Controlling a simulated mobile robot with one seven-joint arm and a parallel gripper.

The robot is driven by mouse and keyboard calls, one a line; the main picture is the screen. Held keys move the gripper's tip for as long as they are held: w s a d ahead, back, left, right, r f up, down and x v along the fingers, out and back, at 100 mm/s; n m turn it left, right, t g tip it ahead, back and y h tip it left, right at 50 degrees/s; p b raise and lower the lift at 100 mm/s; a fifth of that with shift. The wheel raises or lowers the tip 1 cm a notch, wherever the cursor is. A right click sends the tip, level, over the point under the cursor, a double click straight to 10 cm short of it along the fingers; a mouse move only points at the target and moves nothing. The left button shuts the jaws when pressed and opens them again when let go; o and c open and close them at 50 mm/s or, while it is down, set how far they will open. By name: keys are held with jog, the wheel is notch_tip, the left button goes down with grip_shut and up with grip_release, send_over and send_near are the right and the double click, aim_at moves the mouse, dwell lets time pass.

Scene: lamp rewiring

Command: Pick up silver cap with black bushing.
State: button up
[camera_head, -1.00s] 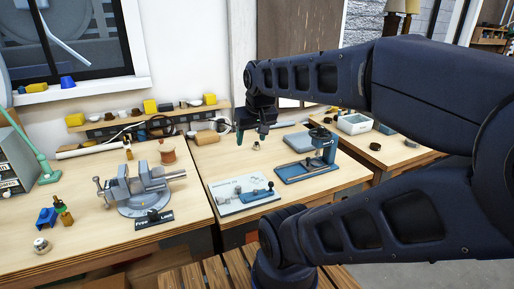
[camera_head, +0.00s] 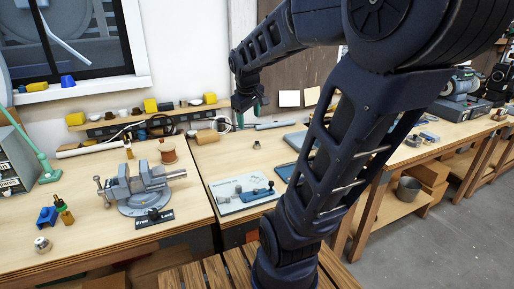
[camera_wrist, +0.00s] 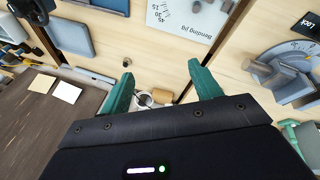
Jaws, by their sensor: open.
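A small silvery piece with a dark part (camera_head: 256,145) stands on the right-hand bench, behind the bending jig; it looks like the silver cap with black bushing, but is too small to be sure. A small piece also shows near the left fingertip in the wrist view (camera_wrist: 127,62). Another silver, dark-topped piece (camera_head: 41,244) sits at the left bench's front edge. My gripper (camera_head: 248,113) is above the back of the right-hand bench, up and left of the first piece. In the wrist view its teal fingers (camera_wrist: 160,72) are apart, with nothing held.
The bending jig plate (camera_head: 238,194) lies at the right-hand bench's front. A vise (camera_head: 145,190) and a copper-coloured spool (camera_head: 167,152) stand on the left bench. A back shelf (camera_head: 150,116) holds several small parts. My arm hides part of the right-hand bench.

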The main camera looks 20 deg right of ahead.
jog(key=w+d+f+n+h, duration=0.1)
jog(key=w+d+f+n, duration=0.2)
jog(key=w, duration=0.6)
jog(key=n+g+h, duration=0.1)
jog(key=n+g, duration=0.1)
jog(key=n, duration=1.2)
send_over(257, 142)
jog(key=s+a, duration=0.1)
jog(key=a, duration=0.2)
notch_tip(257, 142, down, 19)
jog(key=x, duration=0.5)
jog(key=shift+s, duration=0.1)
jog(key=shift+h, duration=0.3)
jog(key=shift+a+x, duration=0.2)
jog(key=shift+x, duration=2.45)
jog(key=shift+f, duration=0.1)
jog(key=c, duration=1.1)
